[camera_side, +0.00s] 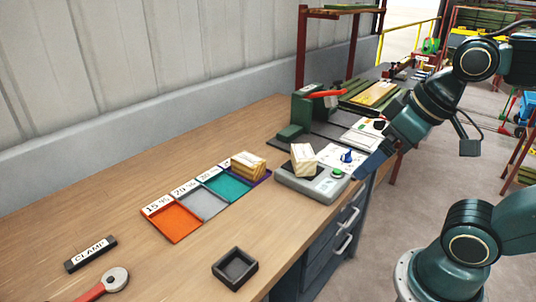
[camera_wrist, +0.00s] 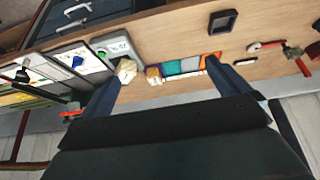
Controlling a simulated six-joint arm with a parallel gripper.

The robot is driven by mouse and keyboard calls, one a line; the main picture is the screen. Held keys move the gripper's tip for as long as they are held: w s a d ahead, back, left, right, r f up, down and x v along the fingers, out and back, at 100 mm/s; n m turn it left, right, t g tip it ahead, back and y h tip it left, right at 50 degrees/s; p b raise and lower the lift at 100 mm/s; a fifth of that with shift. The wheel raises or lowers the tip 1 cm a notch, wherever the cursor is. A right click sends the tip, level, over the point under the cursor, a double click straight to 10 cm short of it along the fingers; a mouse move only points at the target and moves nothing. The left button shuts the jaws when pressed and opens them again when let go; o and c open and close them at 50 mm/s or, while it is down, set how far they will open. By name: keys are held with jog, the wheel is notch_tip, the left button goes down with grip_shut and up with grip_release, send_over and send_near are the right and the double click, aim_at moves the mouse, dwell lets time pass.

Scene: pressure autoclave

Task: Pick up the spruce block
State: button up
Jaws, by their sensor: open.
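A pale wooden block (camera_side: 303,158) sits tilted-looking on the grey scale (camera_side: 318,185); it also shows in the wrist view (camera_wrist: 126,70), close by the left finger. A second, yellower block (camera_side: 248,164) rests at the far end of the row of coloured trays and shows in the wrist view (camera_wrist: 152,75). Which one is spruce I cannot tell by label. My gripper (camera_side: 364,172) is at the right of the scale, apart from both blocks. In the wrist view my gripper (camera_wrist: 161,72) has its two fingers wide apart with nothing held.
Orange (camera_side: 172,222), grey and teal trays lie in a row on the wooden bench. A small dark box (camera_side: 235,268) stands near the front edge. A clamp label (camera_side: 91,253) and red-handled tool (camera_side: 105,284) lie at left. A green device with red handle (camera_side: 312,105) stands behind the scale.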

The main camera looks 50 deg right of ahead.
jog(key=w, duration=0.1)
jog(key=n+g+y, duration=0.2)
jog(key=n+y, duration=0.1)
jog(key=n, duration=0.6)
send_over(303, 152)
jog(key=s+d, duration=0.4)
notch_tip(303, 152, down, 6)
jog(key=shift+w, duration=0.15)
jog(key=shift+a+f, duration=0.15)
jog(key=shift+f, duration=0.05)
jog(key=shift+x, duration=4.15)
jog(key=shift+a+f, duration=0.1)
